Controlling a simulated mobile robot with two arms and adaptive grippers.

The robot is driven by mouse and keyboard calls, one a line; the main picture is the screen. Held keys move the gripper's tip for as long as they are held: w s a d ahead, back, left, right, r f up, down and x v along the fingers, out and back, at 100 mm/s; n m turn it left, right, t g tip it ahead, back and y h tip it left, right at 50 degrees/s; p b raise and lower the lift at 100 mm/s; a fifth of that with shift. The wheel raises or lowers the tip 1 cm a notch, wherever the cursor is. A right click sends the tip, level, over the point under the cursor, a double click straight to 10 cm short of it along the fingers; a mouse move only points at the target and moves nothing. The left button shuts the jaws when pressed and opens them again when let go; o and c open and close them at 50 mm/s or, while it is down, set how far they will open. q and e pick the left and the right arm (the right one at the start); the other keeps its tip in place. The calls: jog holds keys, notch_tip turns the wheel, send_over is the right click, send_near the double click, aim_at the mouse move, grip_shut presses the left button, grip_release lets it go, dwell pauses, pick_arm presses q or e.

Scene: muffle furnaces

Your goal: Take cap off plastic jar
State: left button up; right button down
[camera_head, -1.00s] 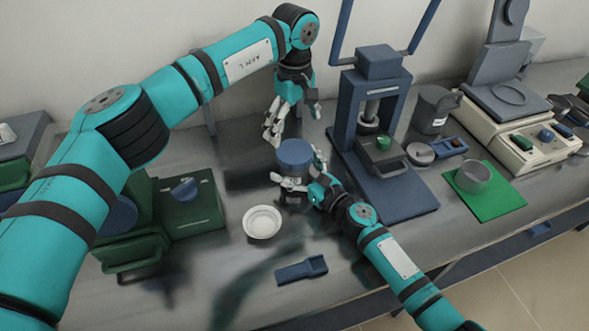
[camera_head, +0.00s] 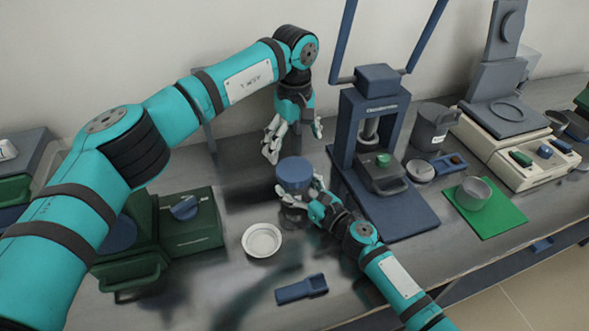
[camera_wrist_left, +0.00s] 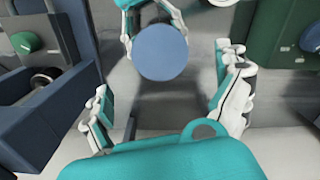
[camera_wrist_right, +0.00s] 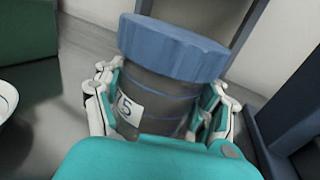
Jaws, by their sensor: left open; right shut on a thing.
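The plastic jar is a translucent grey cylinder with a blue ribbed cap (camera_head: 294,172). The right wrist view shows the jar body (camera_wrist_right: 150,100), its label and the cap (camera_wrist_right: 172,48) sitting on top. My right gripper (camera_head: 304,197) is shut around the jar body below the cap. I cannot tell whether the jar touches the bench. My left gripper (camera_head: 294,143) is open and empty, pointing down behind and slightly above the jar. In the left wrist view the round cap top (camera_wrist_left: 160,52) lies ahead of the two spread fingers, touching neither.
A blue press (camera_head: 382,150) stands close to the right of the jar. A white dish (camera_head: 261,240) and a small blue part (camera_head: 301,289) lie in front. A green device (camera_head: 190,225) stands at the left. A grey mug (camera_head: 432,127) and green mat (camera_head: 510,218) are farther right.

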aim_at(294, 169)
pick_arm(q)
jog(key=m, duration=0.3)
jog(key=shift+f, duration=4)
